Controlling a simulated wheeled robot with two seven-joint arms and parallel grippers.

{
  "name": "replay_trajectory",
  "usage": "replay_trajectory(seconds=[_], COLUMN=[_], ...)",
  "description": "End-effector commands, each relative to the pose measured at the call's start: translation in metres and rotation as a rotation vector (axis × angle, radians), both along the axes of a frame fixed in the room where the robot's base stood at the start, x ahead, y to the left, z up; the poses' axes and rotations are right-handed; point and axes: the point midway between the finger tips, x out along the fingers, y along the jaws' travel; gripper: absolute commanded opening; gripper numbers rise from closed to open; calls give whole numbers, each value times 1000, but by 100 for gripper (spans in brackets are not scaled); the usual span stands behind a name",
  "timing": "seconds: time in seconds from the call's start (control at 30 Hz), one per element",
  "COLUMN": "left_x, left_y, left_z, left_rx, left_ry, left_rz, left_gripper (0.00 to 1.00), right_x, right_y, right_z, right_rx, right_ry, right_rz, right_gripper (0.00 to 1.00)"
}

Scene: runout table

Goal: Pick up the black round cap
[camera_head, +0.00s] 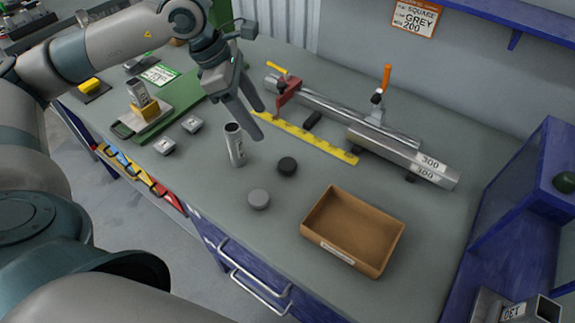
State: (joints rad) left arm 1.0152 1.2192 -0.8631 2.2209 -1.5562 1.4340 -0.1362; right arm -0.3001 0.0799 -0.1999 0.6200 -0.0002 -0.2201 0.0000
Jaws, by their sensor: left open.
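The black round cap (287,166) lies flat on the grey table, just right of an upright metal tube (235,144). A grey round cap (259,199) lies nearer to me, below and left of the black one. My left gripper (259,126) is open and empty, its fingers pointing down above the table, up and left of the black cap and apart from it. The fingertips show close to the top of the upright tube. My right gripper is not in view.
An open brown box (352,232) stands right of the caps. Behind lie a yellow ruler (309,136), a small black block (312,120) and long metal bars (403,157). Square grey pieces (191,124) and a green board (168,108) are at left. Bare table surrounds the black cap.

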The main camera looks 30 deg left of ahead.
Motion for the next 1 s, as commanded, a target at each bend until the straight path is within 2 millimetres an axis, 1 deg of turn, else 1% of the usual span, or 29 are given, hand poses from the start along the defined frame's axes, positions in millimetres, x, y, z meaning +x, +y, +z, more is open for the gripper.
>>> replay_trajectory(seconds=[0.17, 0.5, 0.6, 0.7, 0.8, 1.0], left_x=[3, 14, 17, 19, 20, 20], left_y=[-9, -29, -34, -36, -38, -38], left_z=[-20, -77, -90, -99, -104, -105], left_rx=[-1, 0, 0, 0, 0, 0], left_ry=[5, 5, 4, 1, 1, 0], left_rz=[-1, -1, 0, 0, 0, 0], left_gripper=[59, 59, 59, 59, 59, 59], right_x=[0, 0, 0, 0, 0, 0], right_y=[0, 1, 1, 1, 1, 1], right_z=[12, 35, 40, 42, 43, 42], right_rx=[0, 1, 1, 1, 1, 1], right_ry=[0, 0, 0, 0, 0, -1], right_rz=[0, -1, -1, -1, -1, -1], right_gripper=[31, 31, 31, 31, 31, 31])
